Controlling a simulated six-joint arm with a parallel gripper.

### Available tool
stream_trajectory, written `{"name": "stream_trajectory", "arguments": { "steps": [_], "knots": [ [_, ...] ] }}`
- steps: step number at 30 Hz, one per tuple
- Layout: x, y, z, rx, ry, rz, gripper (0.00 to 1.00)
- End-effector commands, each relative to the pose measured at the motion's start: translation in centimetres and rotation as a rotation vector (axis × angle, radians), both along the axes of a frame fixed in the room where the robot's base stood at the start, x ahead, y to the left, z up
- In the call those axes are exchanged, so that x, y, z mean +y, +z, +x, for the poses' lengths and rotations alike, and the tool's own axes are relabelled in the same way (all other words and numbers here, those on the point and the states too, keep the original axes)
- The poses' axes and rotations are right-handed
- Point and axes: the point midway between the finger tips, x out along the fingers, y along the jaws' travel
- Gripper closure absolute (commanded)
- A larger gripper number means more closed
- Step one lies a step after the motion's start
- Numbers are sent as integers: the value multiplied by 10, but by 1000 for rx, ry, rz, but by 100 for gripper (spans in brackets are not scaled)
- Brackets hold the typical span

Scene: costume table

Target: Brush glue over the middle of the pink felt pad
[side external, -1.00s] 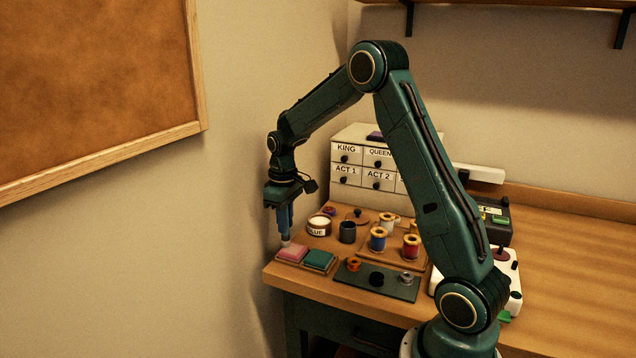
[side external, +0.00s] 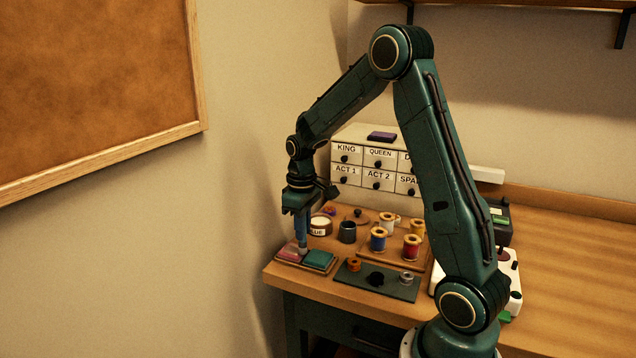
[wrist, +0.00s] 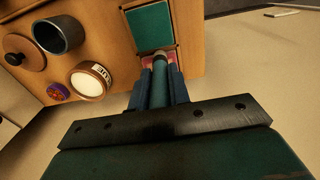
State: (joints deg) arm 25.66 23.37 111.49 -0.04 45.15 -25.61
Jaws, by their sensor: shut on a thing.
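My gripper (side external: 301,232) is shut on a brush (wrist: 160,90), a rod held between the blue fingers and pointing down. The brush tip is at the pink felt pad (side external: 287,254), near its side by the green pad; whether it touches or hovers just above I cannot tell. In the wrist view only slivers of the pink pad (wrist: 145,62) show around the brush and fingers. The open glue jar (side external: 320,225) stands behind the pads, with its white content showing; it also shows in the wrist view (wrist: 90,80).
The green pad (side external: 319,260) lies right beside the pink one. A dark cup (side external: 347,232), a brown lid (side external: 358,215) and several thread spools (side external: 378,239) stand behind. A dark tray (side external: 400,290) with small items lies to the right. The labelled drawer box (side external: 361,180) is at the back.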

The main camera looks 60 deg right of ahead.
Motion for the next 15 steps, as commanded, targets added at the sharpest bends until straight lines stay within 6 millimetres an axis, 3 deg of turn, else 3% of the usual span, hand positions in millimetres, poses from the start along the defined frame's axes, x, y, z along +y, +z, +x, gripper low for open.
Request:
{"name": "stream_trajectory", "arguments": {
  "steps": [15],
  "knots": [
    [0, 0, 46, -1, 0, 0, 100]
  ]
}}
